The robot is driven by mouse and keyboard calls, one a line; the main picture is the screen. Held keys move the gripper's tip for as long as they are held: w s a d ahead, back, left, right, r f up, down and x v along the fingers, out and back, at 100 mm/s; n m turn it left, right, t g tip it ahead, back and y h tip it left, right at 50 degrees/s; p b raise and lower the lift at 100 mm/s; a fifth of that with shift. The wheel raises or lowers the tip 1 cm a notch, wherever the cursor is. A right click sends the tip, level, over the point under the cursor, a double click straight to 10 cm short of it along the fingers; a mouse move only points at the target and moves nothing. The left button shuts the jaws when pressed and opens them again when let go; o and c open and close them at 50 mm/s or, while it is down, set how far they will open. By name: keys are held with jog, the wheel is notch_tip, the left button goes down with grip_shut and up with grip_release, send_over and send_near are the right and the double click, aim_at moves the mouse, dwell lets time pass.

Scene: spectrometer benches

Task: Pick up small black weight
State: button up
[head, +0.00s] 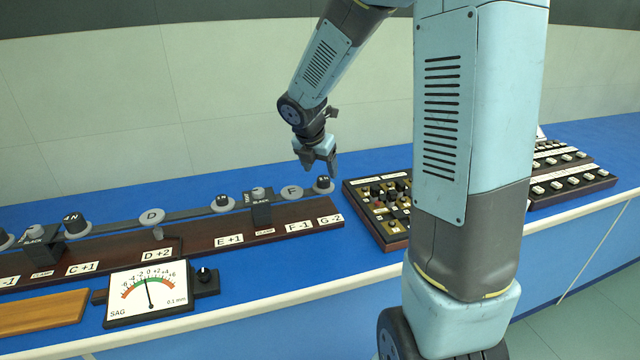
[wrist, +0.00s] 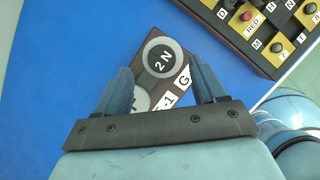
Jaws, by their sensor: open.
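My gripper (head: 319,168) hangs above the weight in the head view, pointing down. In the wrist view my gripper (wrist: 161,68) is open and empty, with the weight seen between and slightly past its fingertips. Other black weights stand further left: one near E (head: 222,203) and one marked 1N (head: 76,223).
A pale disc marked F (head: 291,192) lies just left of the weight. A black block clamp (head: 260,208) stands on the beam. A SAG gauge (head: 148,292) is in front. A board of pegs (head: 376,208) lies right of the beam, with bare blue bench between.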

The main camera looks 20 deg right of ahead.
aim_at(323, 178)
jog(key=x, duration=0.4)
jog(key=shift+s, duration=0.1)
jog(key=c, duration=1.3)
jog(key=shift+r, duration=0.1)
